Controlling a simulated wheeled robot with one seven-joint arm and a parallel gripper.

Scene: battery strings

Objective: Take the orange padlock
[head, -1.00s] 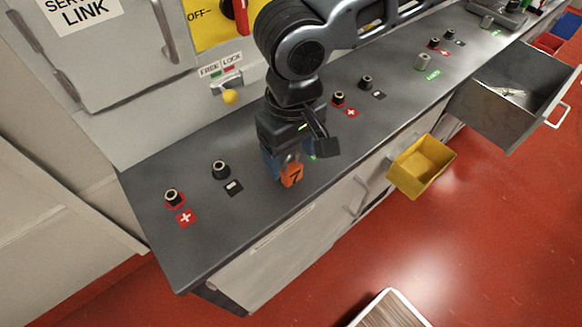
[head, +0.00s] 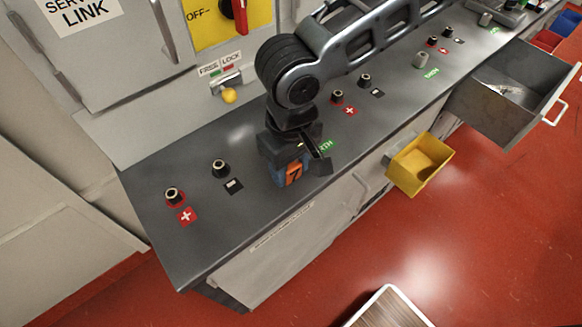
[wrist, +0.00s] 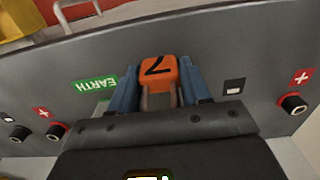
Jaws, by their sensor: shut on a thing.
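The orange padlock (head: 293,173), marked with a black 7, is between the fingers of my gripper (head: 290,172) over the grey counter. In the wrist view the padlock (wrist: 158,70) sits between the two blue fingers of my gripper (wrist: 156,90), with its shackle toward the palm. My gripper is shut on it. In the head view the fingers and wrist hide part of the padlock. I cannot tell whether it touches the counter.
Black terminals (head: 220,168) stand along the grey counter (head: 200,230). A green EARTH label (wrist: 95,86) lies beside my gripper. A yellow bin (head: 420,163) hangs at the counter's front, and a grey drawer (head: 500,110) stands open at right. A lever with a yellow knob (head: 229,96) is behind.

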